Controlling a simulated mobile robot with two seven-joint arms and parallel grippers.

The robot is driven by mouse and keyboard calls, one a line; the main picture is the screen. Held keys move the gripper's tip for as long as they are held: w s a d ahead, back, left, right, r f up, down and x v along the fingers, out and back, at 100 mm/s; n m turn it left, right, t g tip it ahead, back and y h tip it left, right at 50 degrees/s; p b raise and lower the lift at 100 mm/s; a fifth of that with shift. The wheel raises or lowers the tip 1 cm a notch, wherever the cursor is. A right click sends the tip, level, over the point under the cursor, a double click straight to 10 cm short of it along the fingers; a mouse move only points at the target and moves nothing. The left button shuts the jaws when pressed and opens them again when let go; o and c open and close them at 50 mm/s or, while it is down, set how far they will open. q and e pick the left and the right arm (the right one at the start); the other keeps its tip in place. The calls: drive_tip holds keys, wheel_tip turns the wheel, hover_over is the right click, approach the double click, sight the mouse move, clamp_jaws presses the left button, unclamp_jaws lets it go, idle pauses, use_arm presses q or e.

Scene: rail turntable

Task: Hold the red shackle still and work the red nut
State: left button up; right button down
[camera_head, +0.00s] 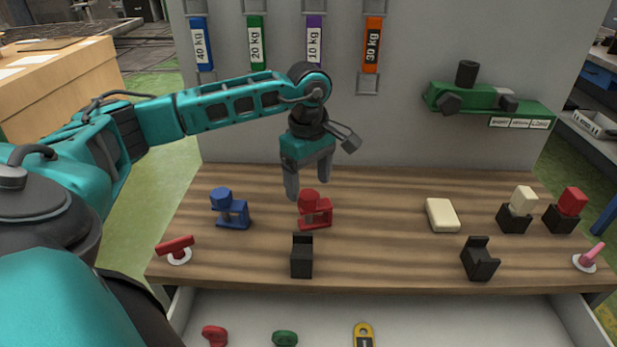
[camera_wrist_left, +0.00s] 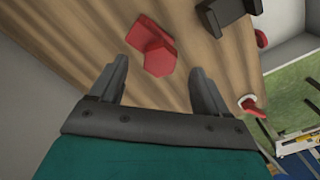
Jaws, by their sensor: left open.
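The red shackle (camera_head: 318,221) stands on the wooden bench top, with the red nut (camera_head: 309,196) at its upper left. My left gripper (camera_head: 308,188) points down over them, its jaws open and empty. In the left wrist view the nut (camera_wrist_left: 159,59) appears between the two spread fingertips (camera_wrist_left: 158,66). The shackle (camera_wrist_left: 144,33) shows beyond it. One finger partly overlaps the shackle and nut area in the head view, and I cannot tell the exact height gap. My right gripper is not in view.
A blue shackle with a blue nut (camera_head: 231,209) stands to the left. A black cradle (camera_head: 302,257) is in front. A red handle (camera_head: 177,247) sits front left. A cream block (camera_head: 442,214) lies right, with clear bench before it. A grey panel (camera_head: 400,130) rises behind.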

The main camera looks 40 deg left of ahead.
sight(309, 194)
use_arm(q)
drive_tip(key=shift+f+b, duration=1.1)
drive_tip(key=shift+f, duration=0.7)
drive_tip(key=shift+c, duration=0.2)
drive_tip(key=c, duration=1.3)
drive_tip(key=n+p, duration=0.1)
drive_tip(key=n, duration=0.2)
drive_tip(key=shift+r, duration=0.1)
drive_tip(key=shift+n, duration=1.5)
drive_tip(key=n+p, duration=0.1)
drive_tip(key=n, duration=0.2)
drive_tip(key=shift+n+p, duration=0.4)
drive_tip(key=shift+n, duration=1.1)
